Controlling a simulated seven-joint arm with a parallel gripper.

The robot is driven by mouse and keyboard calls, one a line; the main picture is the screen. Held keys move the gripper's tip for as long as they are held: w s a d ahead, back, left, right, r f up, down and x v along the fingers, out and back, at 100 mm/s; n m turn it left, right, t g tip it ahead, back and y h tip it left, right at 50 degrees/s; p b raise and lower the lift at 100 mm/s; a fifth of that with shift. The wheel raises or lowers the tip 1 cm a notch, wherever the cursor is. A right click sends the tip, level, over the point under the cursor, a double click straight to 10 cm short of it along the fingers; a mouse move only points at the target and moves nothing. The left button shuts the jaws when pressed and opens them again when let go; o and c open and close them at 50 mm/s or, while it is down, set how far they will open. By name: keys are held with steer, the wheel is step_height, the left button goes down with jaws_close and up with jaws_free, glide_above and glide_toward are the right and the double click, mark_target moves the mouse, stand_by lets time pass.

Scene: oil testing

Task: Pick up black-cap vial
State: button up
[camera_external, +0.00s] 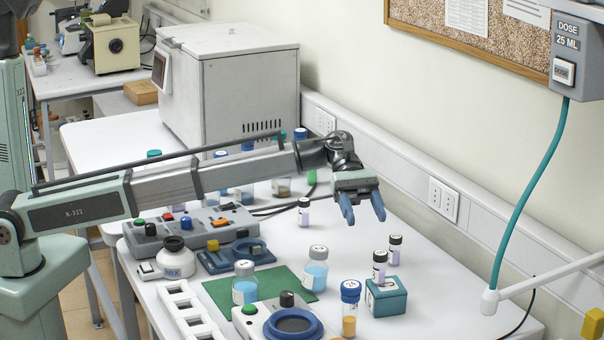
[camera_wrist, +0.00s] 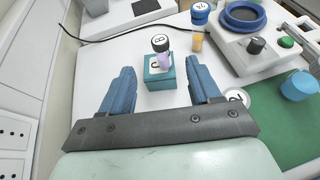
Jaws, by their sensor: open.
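Several small vials with black caps and lilac contents show in the external view. One black-cap vial (camera_external: 379,266) stands at the teal block (camera_external: 386,297), seemingly in its top; a second black-cap vial (camera_external: 395,250) stands just behind it. A third black-cap vial (camera_external: 304,212) stands farther back, left of my gripper. My gripper (camera_external: 364,217), with blue fingers, is open and empty above the table, behind the block. In the wrist view, one black-cap vial (camera_wrist: 160,46) shows at the teal block (camera_wrist: 158,72), framed between the open fingertips (camera_wrist: 160,66) and apart from them.
Blue-capped vial (camera_external: 350,307) with amber contents stands left of the block. A green mat (camera_external: 225,292), jars with blue liquid (camera_external: 316,275) and a device with a blue ring (camera_external: 292,322) are nearby. The wall with outlets (camera_external: 443,198) borders the table. A dark cable (camera_wrist: 115,33) lies beyond the block.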

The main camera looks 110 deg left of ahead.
step_height(320, 180, up, 5)
steer(key=s+a+n+t+y, duration=0.3)
steer(key=s+a+n+y, duration=0.6)
steer(key=s, duration=0.5)
steer(key=s+a+n+t+y, duration=0.2)
steer(key=s+a+n+y, duration=0.45)
steer(key=s+a, duration=0.6)
glide_toward(303, 205)
steer(key=shift+w+a+f, duration=0.2)
steer(key=shift+w+a, duration=0.2)
steer(key=shift+a, duration=0.1)
steer(key=shift+w+a+f, duration=0.2)
steer(key=shift+w+a, duration=0.25)
steer(key=shift+a, duration=0.1)
steer(key=shift+w+f, duration=0.1)
steer(key=shift+f, duration=0.45)
steer(key=shift+w+a+f, duration=0.15)
steer(key=shift+w, duration=0.15)
steer(key=shift+x, duration=3.35)
